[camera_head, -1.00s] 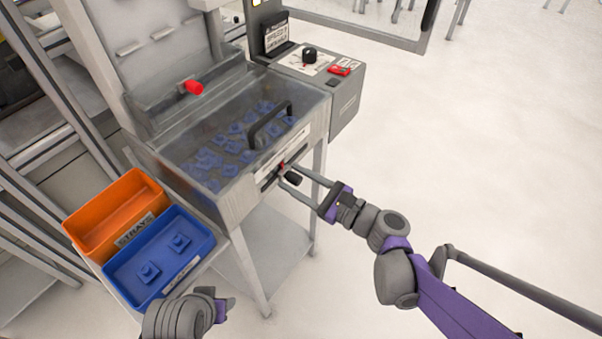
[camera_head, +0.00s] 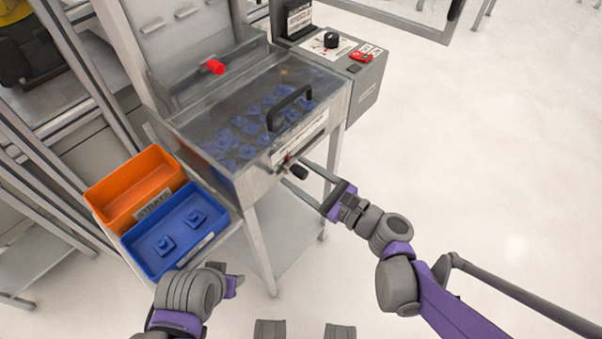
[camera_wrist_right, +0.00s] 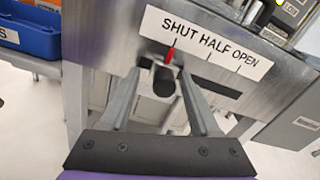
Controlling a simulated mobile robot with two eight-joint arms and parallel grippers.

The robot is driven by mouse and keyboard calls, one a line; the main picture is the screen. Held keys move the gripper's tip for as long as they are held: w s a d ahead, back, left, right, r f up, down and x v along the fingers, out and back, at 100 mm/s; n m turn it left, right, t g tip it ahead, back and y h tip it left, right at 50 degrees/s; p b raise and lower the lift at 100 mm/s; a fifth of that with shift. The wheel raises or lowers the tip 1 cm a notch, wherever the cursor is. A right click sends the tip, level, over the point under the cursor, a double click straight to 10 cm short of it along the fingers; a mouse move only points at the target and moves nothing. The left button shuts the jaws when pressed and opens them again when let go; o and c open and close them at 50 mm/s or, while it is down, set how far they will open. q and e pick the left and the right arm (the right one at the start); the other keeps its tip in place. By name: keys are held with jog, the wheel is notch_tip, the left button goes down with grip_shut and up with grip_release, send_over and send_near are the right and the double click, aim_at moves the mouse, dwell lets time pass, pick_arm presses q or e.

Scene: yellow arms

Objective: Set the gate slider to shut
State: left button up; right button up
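The gate slider is a black knob (camera_wrist_right: 163,80) with a red pointer (camera_wrist_right: 170,55) on the front of the grey metal hopper. In the right wrist view the pointer stands at the SHUT mark of the white label (camera_wrist_right: 205,45), and the slot runs off to the right. The knob (camera_head: 298,172) also shows in the head view. My right gripper (camera_wrist_right: 160,78) is open, with one finger on each side of the knob and gaps visible. My left gripper (camera_head: 236,284) is low in the head view beside the blue bin; its fingers cannot be made out.
An orange bin (camera_head: 130,187) and a blue bin (camera_head: 165,243) holding blue parts stand left of the hopper. The clear-lidded hopper (camera_head: 205,120) has a black handle (camera_head: 290,107). A control box (camera_head: 368,85) with a knob and red switch is at right. Floor at right is clear.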

jog(key=p+v, duration=0.1)
jog(key=v, duration=1)
dwell(0.3)
